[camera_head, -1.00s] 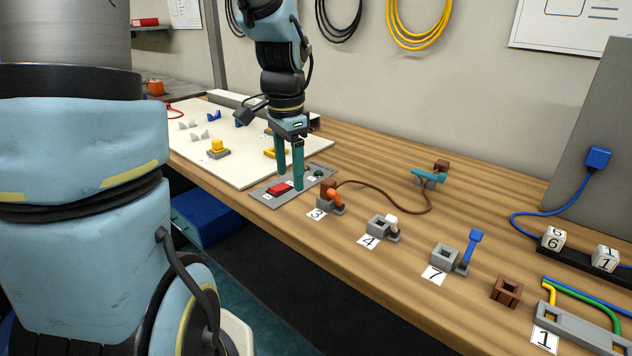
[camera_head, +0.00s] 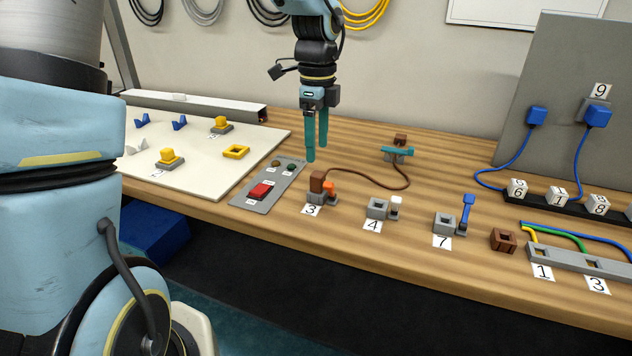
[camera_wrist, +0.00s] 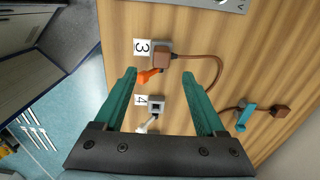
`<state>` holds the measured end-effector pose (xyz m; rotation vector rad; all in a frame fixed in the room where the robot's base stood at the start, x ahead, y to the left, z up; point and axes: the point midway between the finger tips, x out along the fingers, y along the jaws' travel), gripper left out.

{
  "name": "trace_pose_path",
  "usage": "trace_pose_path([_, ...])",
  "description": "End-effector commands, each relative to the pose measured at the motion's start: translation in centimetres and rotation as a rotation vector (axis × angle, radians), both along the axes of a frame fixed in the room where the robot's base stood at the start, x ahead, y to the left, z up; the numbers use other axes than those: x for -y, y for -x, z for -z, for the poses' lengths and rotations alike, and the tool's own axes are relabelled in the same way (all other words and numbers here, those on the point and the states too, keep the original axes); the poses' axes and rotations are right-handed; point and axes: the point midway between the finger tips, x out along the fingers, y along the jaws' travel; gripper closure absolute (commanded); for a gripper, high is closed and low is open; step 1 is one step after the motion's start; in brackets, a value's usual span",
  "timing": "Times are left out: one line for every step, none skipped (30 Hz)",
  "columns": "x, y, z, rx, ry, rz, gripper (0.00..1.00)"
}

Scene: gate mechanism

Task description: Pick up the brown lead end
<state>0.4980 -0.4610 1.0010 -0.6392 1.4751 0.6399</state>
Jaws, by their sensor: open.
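The brown lead (camera_head: 362,185) curves over the wooden bench. One brown plug end (camera_head: 317,182) stands in the grey socket marked 3, beside an orange lever (camera_head: 330,188). The other brown end (camera_head: 401,139) is at a teal holder (camera_head: 396,152) farther back. My gripper (camera_head: 317,156) is open and empty, pointing down above the bench behind socket 3. In the wrist view, my gripper (camera_wrist: 159,73) has the socket 3 plug (camera_wrist: 162,58) just beyond and between its fingertips. The teal holder (camera_wrist: 245,117) and far end (camera_wrist: 281,110) lie right of the fingers.
Grey sockets marked 4 (camera_head: 377,209) and 7 (camera_head: 445,222) stand to the right with white and blue levers. A brown empty socket block (camera_head: 503,239) follows. A panel with a red button (camera_head: 261,190) lies left of socket 3. Bench space behind the sockets is mostly clear.

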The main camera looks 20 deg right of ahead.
Motion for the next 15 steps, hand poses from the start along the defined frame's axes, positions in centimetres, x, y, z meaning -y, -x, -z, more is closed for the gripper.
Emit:
trace_pose_path([0.0, 0.1, 0.6, -0.002, -0.002, 0.0, 0.28])
trace_pose_path([-0.1, 0.1, 0.8, -0.002, -0.002, -0.001, 0.28])
trace_pose_path([-0.1, 0.0, 1.1, -0.001, -0.001, -0.001, 0.28])
trace_pose_path([-0.1, 0.0, 1.2, -0.001, -0.001, -0.001, 0.28])
trace_pose_path([0.0, 0.0, 1.4, -0.001, -0.001, -0.001, 0.28])
trace_pose_path([0.0, 0.0, 1.6, -0.001, -0.002, -0.001, 0.28])
trace_pose_path([0.0, 0.0, 1.9, -0.002, -0.002, 0.0, 0.28])
trace_pose_path([0.0, 0.0, 2.2, -0.002, -0.002, 0.0, 0.28])
trace_pose_path([0.1, 0.0, 2.7, -0.003, -0.003, 0.0, 0.28])
trace_pose_path([0.1, 0.0, 3.2, -0.004, -0.003, 0.0, 0.28])
trace_pose_path([0.2, 0.0, 3.7, -0.004, -0.003, 0.0, 0.28])
trace_pose_path([0.2, 0.0, 4.3, -0.004, -0.003, 0.0, 0.28])
trace_pose_path([0.2, -0.1, 4.8, -0.004, -0.003, 0.0, 0.28])
trace_pose_path([0.2, -0.1, 5.2, -0.003, -0.003, -0.001, 0.28])
trace_pose_path([0.2, -0.1, 5.7, -0.001, -0.001, -0.001, 0.28])
